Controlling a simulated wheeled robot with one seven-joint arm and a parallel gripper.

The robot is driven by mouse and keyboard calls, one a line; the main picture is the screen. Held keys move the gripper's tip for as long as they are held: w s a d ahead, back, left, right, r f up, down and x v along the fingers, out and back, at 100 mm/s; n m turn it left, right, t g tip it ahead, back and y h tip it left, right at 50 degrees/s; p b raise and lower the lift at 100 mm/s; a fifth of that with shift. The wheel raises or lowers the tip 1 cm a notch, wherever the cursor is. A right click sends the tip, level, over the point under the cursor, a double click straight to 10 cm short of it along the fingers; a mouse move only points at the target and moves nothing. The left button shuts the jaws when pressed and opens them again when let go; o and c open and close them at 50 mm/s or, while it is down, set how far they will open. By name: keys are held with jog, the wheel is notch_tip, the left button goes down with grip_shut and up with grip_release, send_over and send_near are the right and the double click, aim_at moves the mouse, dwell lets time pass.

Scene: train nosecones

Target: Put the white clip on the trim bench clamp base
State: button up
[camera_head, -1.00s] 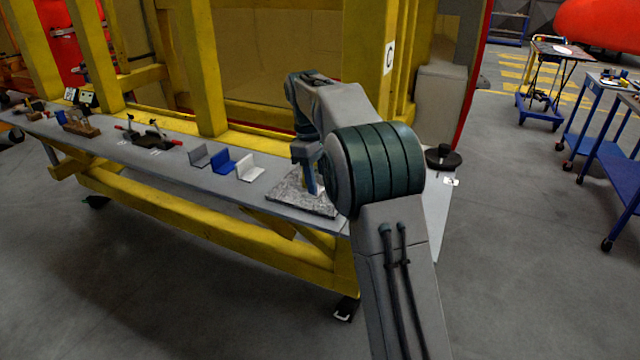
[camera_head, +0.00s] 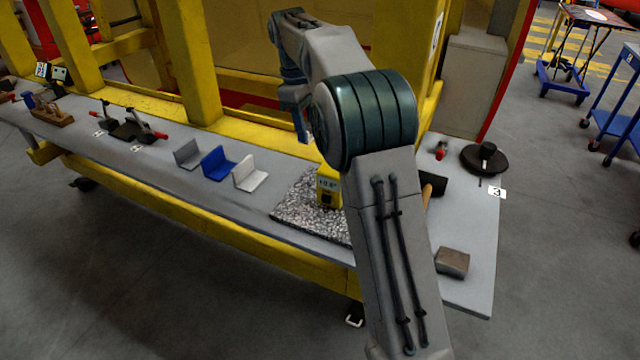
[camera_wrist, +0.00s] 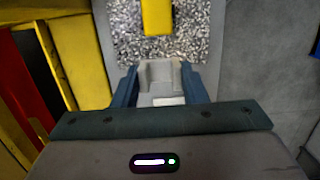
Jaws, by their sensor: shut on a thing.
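My gripper (camera_wrist: 160,92) is shut on a pale, whitish, notched piece (camera_wrist: 160,76), which looks like the white clip. It is held between the blue fingers, above the bench by the speckled slab. In the head view, my gripper (camera_head: 304,122) is partly hidden behind my arm, and the held piece cannot be made out. Black clamps with red-tipped handles (camera_head: 130,130) stand on the bench at left. A round black base with a knob (camera_head: 485,158) stands at the right end by a "3" label. I cannot tell which is the trim bench clamp base.
Grey (camera_head: 188,154), blue (camera_head: 217,163) and white (camera_head: 249,174) L-shaped pieces stand in a row on the bench (camera_head: 175,180). A yellow gauge (camera_head: 328,187) stands on the speckled slab (camera_head: 300,215). A brown-grey block (camera_head: 452,262) lies at right. Yellow posts (camera_head: 195,65) rise behind.

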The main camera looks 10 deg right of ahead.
notch_tip(320, 180, down, 17)
jog(key=shift+d+f, duration=0.1)
jog(key=shift+d, duration=0.05)
dwell(0.4)
jog(key=shift+f, duration=0.1)
jog(key=o, duration=0.9)
jog(key=shift+o, duration=0.2)
jog(key=shift+s, duration=0.1)
